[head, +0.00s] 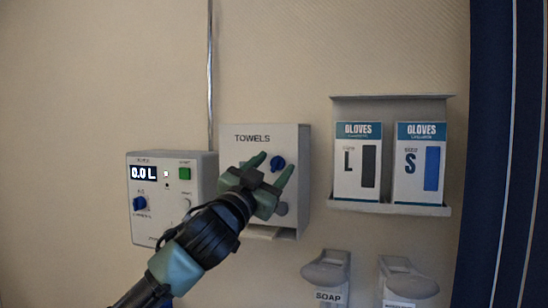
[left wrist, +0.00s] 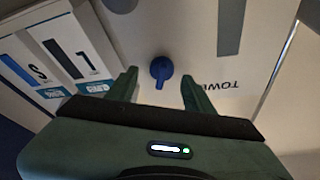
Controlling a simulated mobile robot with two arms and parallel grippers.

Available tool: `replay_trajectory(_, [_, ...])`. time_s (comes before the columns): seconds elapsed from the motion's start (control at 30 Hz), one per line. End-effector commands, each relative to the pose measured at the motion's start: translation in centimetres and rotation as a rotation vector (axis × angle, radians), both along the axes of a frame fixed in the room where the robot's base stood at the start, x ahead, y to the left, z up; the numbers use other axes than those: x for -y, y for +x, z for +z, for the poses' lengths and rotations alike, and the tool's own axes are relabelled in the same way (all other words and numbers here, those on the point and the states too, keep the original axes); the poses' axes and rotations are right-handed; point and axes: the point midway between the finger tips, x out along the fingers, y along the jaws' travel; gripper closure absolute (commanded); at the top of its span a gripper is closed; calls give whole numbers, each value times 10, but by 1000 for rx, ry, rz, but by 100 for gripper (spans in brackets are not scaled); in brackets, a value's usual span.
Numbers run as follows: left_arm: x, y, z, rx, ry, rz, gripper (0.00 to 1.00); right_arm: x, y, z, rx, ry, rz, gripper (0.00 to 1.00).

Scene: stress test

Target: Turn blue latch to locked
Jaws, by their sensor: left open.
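The blue latch (head: 278,163) is a small round knob with a short handle on the front of the white towel dispenser (head: 290,140), below the word TOWELS. In the left wrist view the latch (left wrist: 161,70) appears upside down, between the two fingers. My left gripper (head: 275,165) is open in front of the dispenser, its green fingers on either side of the latch. In the left wrist view the fingers (left wrist: 160,88) show clear gaps to the latch. I cannot tell how far the fingertips are from the panel. My right gripper is not in view.
A control box (head: 205,175) with a display, a green button and another blue knob (head: 139,204) hangs at left. A shelf (head: 390,207) with two glove boxes is at right. Soap dispensers (head: 327,272) hang below it. A metal pipe (head: 210,75) runs above.

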Motion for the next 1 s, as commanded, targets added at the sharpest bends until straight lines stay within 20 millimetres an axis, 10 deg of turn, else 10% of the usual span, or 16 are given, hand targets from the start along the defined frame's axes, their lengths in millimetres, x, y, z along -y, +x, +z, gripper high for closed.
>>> replay_trajectory(0.37, [3,6,1,0,2,1,48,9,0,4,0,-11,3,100])
replay_trajectory(0.57, [3,6,1,0,1,1,100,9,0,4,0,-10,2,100])
replay_trajectory(1.0, [1,7,5,25,81,3,100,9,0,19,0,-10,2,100])
